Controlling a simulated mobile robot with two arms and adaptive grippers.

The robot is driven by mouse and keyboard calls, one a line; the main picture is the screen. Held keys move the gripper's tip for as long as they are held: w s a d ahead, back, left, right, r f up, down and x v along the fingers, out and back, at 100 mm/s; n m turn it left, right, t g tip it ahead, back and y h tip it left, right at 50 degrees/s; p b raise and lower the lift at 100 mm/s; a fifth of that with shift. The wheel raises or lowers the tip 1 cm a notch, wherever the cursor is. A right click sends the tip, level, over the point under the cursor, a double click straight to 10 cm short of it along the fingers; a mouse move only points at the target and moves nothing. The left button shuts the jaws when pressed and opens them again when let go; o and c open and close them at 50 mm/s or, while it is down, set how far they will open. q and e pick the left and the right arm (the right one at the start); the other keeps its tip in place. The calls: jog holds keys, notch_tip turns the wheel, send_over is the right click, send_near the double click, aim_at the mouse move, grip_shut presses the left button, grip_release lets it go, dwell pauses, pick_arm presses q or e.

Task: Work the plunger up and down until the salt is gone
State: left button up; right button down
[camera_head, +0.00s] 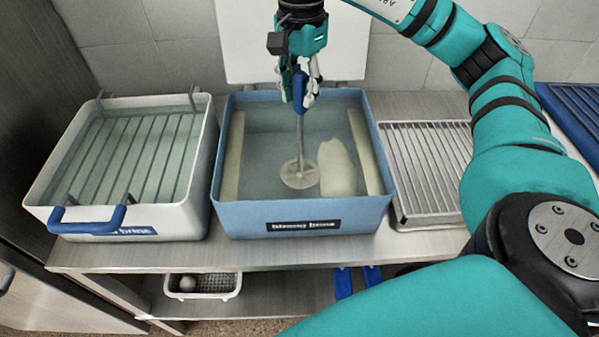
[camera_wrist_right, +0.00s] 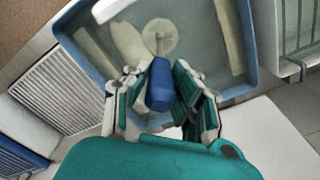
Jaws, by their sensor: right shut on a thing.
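The plunger (camera_head: 299,140) has a blue handle, a thin metal rod and a pale perforated disc (camera_head: 299,174). It stands nearly upright in the blue basin (camera_head: 289,219), with the disc under the liquid. My right gripper (camera_head: 300,97) is shut on the blue handle, which also shows in the right wrist view (camera_wrist_right: 161,87). A pale, lumpy white mass (camera_head: 337,167), perhaps the salt, lies in the basin just right of the disc. In the right wrist view the mass (camera_wrist_right: 128,42) shows beside the disc (camera_wrist_right: 160,38). My left gripper is not in view.
A white basin (camera_head: 205,165) with a wire rack and blue handle stands left, holding liquid. A metal rack on a tray (camera_head: 428,165) stands right. Pale bars line the blue basin's sides. A small white basket (camera_head: 203,285) sits on the lower shelf.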

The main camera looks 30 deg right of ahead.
aim_at(301, 72)
notch_tip(301, 72, down, 2)
jog(key=shift+f+b, duration=0.15)
jog(key=shift+b, duration=0.6)
jog(key=shift+r+p, duration=1.35)
jog(key=shift+r, duration=0.4)
jog(key=shift+r+p, duration=0.95)
jog(key=shift+r, duration=0.15)
notch_tip(301, 72, up, 5)
jog(key=p, duration=0.5)
notch_tip(301, 72, up, 6)
jog(key=p, duration=0.6)
